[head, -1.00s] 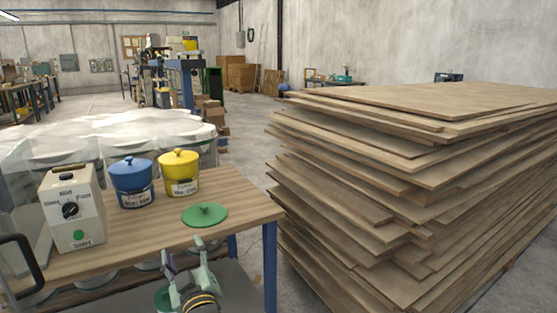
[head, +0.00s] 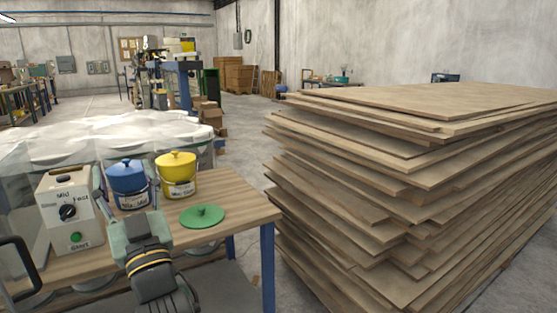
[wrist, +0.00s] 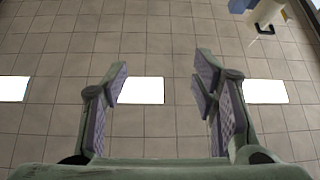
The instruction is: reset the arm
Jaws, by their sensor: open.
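My gripper (wrist: 160,85) is open and empty in the wrist view, its two padded fingers spread apart with tiled surface and bright rectangles behind them. In the head view my gripper (head: 122,185) is raised at the front of the wooden table (head: 240,200), in front of the blue pot. My wrist and forearm hide part of the table edge. I cannot tell from the head view whether the fingers touch anything there.
A machine with a dial (head: 69,212), a blue pot (head: 127,177), a yellow pot (head: 176,175) and a green lid (head: 202,216) are on the table. A tall stack of boards (head: 400,170) stands at the right. Floor shows between them.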

